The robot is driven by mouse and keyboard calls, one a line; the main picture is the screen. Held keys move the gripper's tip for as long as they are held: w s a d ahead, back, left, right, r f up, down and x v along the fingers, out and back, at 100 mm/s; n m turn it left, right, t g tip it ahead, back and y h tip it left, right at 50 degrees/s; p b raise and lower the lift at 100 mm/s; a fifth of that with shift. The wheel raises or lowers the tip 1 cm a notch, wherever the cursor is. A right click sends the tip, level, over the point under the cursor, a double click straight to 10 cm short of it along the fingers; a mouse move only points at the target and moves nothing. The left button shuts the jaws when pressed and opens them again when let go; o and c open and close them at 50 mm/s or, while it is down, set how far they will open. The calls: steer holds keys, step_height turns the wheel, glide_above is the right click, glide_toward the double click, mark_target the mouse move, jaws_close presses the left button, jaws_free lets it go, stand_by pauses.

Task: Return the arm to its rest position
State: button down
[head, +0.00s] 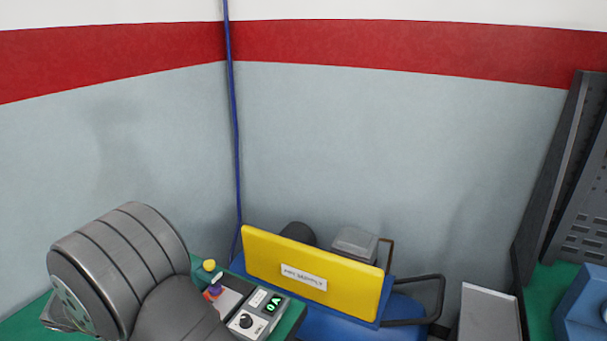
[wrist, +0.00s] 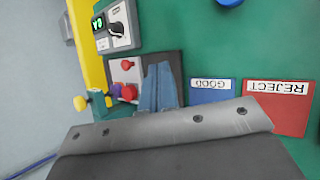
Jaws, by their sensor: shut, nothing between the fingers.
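In the wrist view my gripper (wrist: 160,68) shows as two blue-grey fingers lying together, shut with nothing between them. In the head view only a grey rounded link of my arm shows at the lower left, and my gripper is out of sight there.
A control box (wrist: 120,25) with a green display stands beside the yellow panel (head: 315,275). A yellow knob (wrist: 82,102) is left of my fingers. The blue GOOD pad (wrist: 212,95) and red REJECT pad (wrist: 285,118) lie to the right. Dark perforated panels (head: 585,170) stand far right.

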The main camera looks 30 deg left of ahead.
steer(key=w+r+m+g, duration=0.1)
steer(key=m, duration=0.1)
steer(key=w+m+g, duration=0.1)
steer(key=m, duration=0.1)
steer(key=shift+a+r+y, duration=0.15)
steer(key=shift+r+y, duration=0.25)
steer(key=c, duration=0.9)
jaws_free()
steer(key=o, duration=0.4)
steer(key=shift+w, duration=0.25)
steer(key=o, duration=0.5)
steer(key=w+d+r+m+g+y, duration=0.1)
steer(key=w+r+m+g, duration=0.1)
steer(key=w, duration=0.3)
steer(key=w+d+r+m+g+y, duration=0.2)
steer(key=w+m+g, duration=0.1)
steer(key=w+m, duration=0.2)
steer(key=shift+w+r, duration=0.4)
steer(key=w+d+r+m+g+y, duration=0.1)
steer(key=w+d+r+m+y, duration=0.15)
steer(key=w+r, duration=0.2)
steer(key=w+d+r+m+g+y, duration=0.1)
steer(key=w+r+m+y, duration=0.25)
steer(key=w, duration=0.25)
steer(key=x, duration=1)
steer(key=shift+w+d+f+m, duration=0.2)
steer(key=shift+w+m, duration=0.1)
steer(key=shift+w, duration=0.05)
steer(key=shift+r, duration=0.1)
